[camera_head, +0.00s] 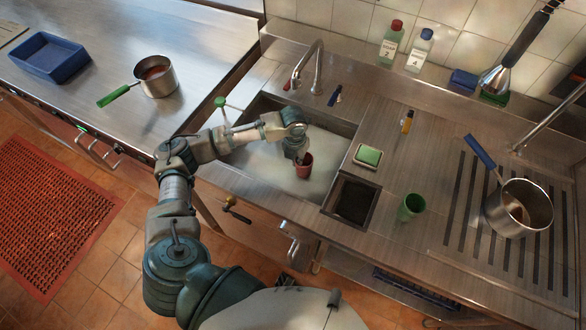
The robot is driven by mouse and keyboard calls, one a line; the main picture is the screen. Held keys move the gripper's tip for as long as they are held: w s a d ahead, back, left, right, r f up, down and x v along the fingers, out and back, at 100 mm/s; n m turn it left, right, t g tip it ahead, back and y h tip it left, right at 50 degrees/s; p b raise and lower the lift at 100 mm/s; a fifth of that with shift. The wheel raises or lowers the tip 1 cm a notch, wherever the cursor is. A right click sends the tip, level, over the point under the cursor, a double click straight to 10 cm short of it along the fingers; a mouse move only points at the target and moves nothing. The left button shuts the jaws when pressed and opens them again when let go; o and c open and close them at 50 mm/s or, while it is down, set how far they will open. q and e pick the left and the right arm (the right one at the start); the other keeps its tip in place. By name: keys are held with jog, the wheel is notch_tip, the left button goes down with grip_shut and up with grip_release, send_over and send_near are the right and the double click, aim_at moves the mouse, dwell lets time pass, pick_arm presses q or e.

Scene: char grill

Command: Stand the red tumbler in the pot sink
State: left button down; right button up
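The red tumbler (304,168) is upright within the outline of the pot sink (262,172), near its right side. I cannot tell for sure whether its base rests on the sink floor. My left arm reaches in over the sink from the left. My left gripper (300,157) points down at the tumbler's rim, and its fingertips overlap the rim. The fingers are small and partly hidden, so I cannot tell whether they are closed on it. My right gripper is not in view.
A faucet (317,68) stands behind the sink. Right of it are a small basin (353,199), a sponge (368,155), a green tumbler (411,207) and a steel pot (518,207). A saucepan (157,77) and blue tray (48,58) sit on the left counter.

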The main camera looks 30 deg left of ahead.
aim_at(298, 166)
pick_arm(q)
notch_tip(298, 166, down, 4)
jog(key=shift+a+f, duration=0.1)
jog(key=shift+f, duration=0.05)
jog(key=f, duration=0.2)
jog(key=d+f, duration=0.1)
jog(key=shift+f+b, duration=0.35)
jog(key=shift+f, duration=0.1)
jog(key=c, duration=1.3)
grip_release()
jog(key=shift+a, duration=0.35)
notch_tip(298, 166, up, 5)
jog(key=shift+d+p, duration=0.15)
jog(key=shift+p, duration=0.2)
jog(key=r, duration=0.7)
jog(key=shift+s+a, duration=0.3)
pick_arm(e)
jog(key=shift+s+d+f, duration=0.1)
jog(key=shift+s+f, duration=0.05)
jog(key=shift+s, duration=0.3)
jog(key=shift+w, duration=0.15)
